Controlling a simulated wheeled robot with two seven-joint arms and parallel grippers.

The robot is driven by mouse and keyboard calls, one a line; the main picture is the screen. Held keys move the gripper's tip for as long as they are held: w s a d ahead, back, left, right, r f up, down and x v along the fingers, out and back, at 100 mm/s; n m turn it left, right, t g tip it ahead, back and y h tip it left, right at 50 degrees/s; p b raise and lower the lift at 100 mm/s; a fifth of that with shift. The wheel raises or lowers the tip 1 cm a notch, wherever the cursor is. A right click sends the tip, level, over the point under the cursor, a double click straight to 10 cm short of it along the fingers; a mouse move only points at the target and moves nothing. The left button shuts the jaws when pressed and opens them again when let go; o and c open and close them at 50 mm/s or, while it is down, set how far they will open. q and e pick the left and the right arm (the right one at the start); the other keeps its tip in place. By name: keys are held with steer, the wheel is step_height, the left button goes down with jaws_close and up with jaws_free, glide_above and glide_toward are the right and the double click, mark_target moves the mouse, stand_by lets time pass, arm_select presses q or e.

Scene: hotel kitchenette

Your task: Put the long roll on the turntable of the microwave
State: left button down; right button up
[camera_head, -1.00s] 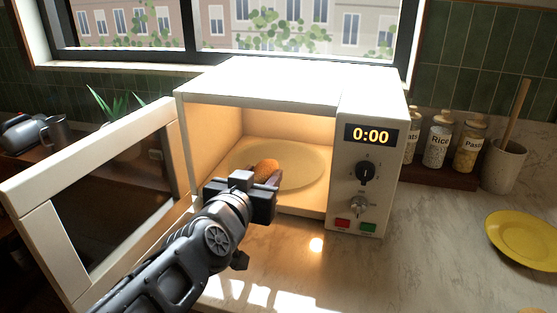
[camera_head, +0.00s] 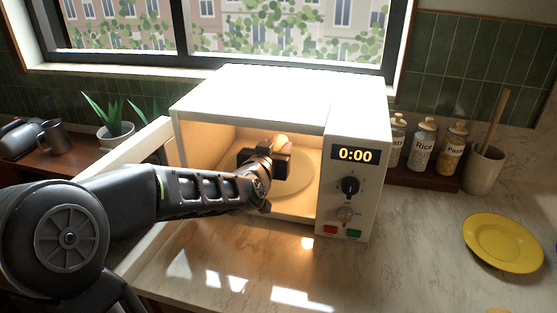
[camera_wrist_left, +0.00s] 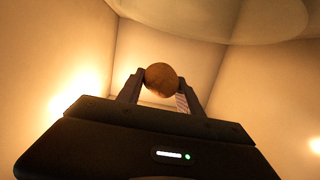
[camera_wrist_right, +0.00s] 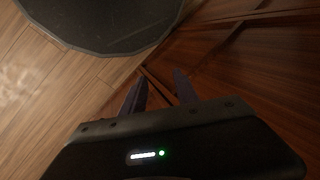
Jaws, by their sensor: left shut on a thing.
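The long roll (camera_head: 284,139), orange-brown, is inside the lit microwave (camera_head: 250,105), and only its end shows past my gripper. My left gripper (camera_head: 272,154) is inside the cavity, shut on the roll. In the left wrist view the roll's round end (camera_wrist_left: 161,79) sits between the two fingers (camera_wrist_left: 160,92). The pale round turntable (camera_head: 308,178) is partly hidden behind my gripper; its rim (camera_wrist_left: 215,22) shows at the top of the left wrist view, apart from the roll. My right gripper (camera_wrist_right: 158,88) has its fingers apart and empty, away from the counter.
The microwave door (camera_head: 150,142) stands open at the left, partly behind my left arm. A yellow plate (camera_head: 503,243) lies on the counter at right. Jars (camera_head: 424,145) and a utensil crock (camera_head: 484,168) stand right of the microwave. The counter front is clear.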

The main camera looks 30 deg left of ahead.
mark_target(278, 149)
arm_select(q)
steer(key=shift+x, duration=1.05)
steer(key=shift+w+a+f, duration=0.1)
steer(key=shift+w+f, duration=0.2)
steer(key=shift+f, duration=1)
steer(key=shift+s+f, duration=0.1)
steer(key=shift+f, duration=0.1)
step_height(278, 149, down, 3)
steer(key=shift+f, duration=0.1)
steer(key=shift+w+f+p, duration=0.1)
steer(key=shift+w+p, duration=0.15)
steer(key=shift+p, duration=0.05)
